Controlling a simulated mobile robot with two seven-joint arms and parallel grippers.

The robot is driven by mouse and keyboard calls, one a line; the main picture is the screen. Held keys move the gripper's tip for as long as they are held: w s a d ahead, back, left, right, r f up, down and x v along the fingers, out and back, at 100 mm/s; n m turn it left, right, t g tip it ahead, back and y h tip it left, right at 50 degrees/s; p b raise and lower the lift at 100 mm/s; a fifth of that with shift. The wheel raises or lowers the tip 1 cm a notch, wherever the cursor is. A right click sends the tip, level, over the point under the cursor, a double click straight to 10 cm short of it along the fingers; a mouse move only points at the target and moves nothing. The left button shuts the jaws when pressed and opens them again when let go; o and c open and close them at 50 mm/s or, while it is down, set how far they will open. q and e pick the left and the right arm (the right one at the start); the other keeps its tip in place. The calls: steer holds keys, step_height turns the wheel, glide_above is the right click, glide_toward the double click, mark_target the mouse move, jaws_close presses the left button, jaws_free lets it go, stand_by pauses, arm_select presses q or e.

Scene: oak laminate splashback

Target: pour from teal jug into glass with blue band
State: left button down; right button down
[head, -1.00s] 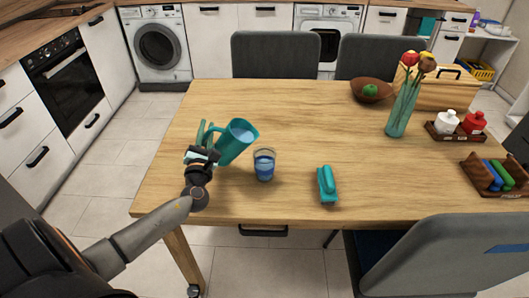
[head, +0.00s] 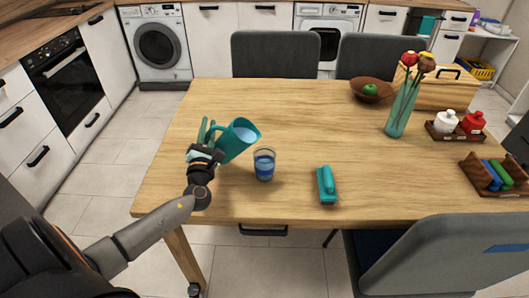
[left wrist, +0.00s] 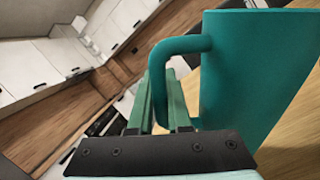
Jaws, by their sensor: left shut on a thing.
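The teal jug (head: 236,142) is held above the left part of the table, tilted to the right with its mouth toward the glass. A pale blue content shows in its mouth. My left gripper (head: 207,146) is shut on the jug's handle; in the left wrist view the green fingers (left wrist: 161,103) are at the handle of the jug (left wrist: 255,75). The glass with blue band (head: 264,164) stands upright on the table, just right of and below the jug. Blue shows in the glass; I cannot tell band from liquid there. No stream is visible. My right gripper is not in view.
On the wooden table (head: 300,115), a teal stapler-like object (head: 326,185) lies right of the glass. A vase with flowers (head: 402,108), a brown bowl (head: 371,91), a bottle tray (head: 456,137) and a wooden holder (head: 498,180) stand further right. The table's middle is clear.

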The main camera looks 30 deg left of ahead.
arm_select(q)
steer(key=shift+w+d+r+m+t+p, duration=0.1)
steer(key=shift+d+r+m+t+p, duration=0.15)
steer(key=shift+r+m, duration=0.25)
steer(key=shift+d+r+m+t+p, duration=0.2)
steer(key=shift+r+m, duration=0.1)
steer(key=shift+r, duration=0.35)
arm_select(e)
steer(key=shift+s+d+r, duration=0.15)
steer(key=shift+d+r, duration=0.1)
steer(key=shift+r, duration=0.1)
arm_select(q)
steer(key=shift+d+r+m, duration=0.15)
steer(key=shift+m, duration=0.55)
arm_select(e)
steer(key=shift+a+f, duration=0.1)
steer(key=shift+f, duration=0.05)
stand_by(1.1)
